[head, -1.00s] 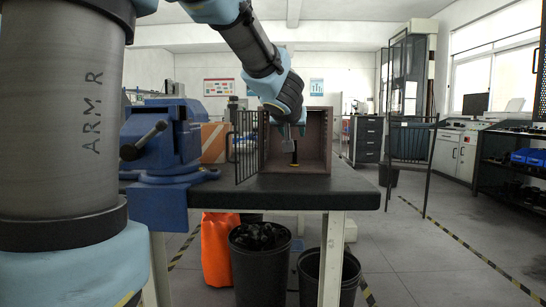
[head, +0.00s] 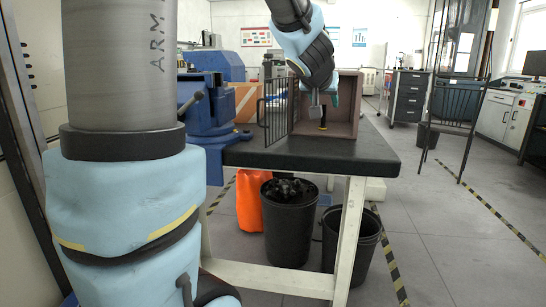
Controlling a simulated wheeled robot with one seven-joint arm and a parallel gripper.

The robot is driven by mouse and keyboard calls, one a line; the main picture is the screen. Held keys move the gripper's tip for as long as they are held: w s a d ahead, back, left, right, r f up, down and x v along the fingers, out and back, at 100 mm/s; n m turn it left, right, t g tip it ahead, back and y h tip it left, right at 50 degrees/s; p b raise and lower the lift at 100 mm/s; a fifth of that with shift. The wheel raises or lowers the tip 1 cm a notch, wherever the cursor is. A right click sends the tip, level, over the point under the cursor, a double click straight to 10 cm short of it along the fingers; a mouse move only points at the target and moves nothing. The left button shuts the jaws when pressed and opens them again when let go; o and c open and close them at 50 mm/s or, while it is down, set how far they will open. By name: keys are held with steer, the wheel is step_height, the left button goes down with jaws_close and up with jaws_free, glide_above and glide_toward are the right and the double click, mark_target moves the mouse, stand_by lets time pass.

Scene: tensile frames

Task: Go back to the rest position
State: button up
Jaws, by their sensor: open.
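My gripper (head: 316,108) hangs at the end of my arm, in front of the open brown box (head: 347,108) on the dark workbench (head: 300,152). It looks small and grey here, and its fingertips are hard to make out. It is open, with nothing seen held. A small black item with a yellow base (head: 323,121) stands just below and behind it, at the box; whether they touch cannot be told. My wrist hides part of the box's inside.
A barred door (head: 276,110) stands open at the box's left. A blue vise (head: 205,115) is on the bench's left. Below stand black bins (head: 290,225) and an orange bag (head: 249,200).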

steer(key=s+a+n+g+y+p, duration=0.2)
steer(key=s+a+g+p, duration=0.7)
steer(key=s+a+p, duration=1.1)
steer(key=y+p, duration=0.2)
steer(key=shift+s+r+n+g+p, duration=0.2)
steer(key=shift+r+n+g+p, duration=0.1)
steer(key=shift+r+n+p, duration=0.1)
steer(key=shift+a, duration=0.1)
steer(key=shift+c, duration=0.3)
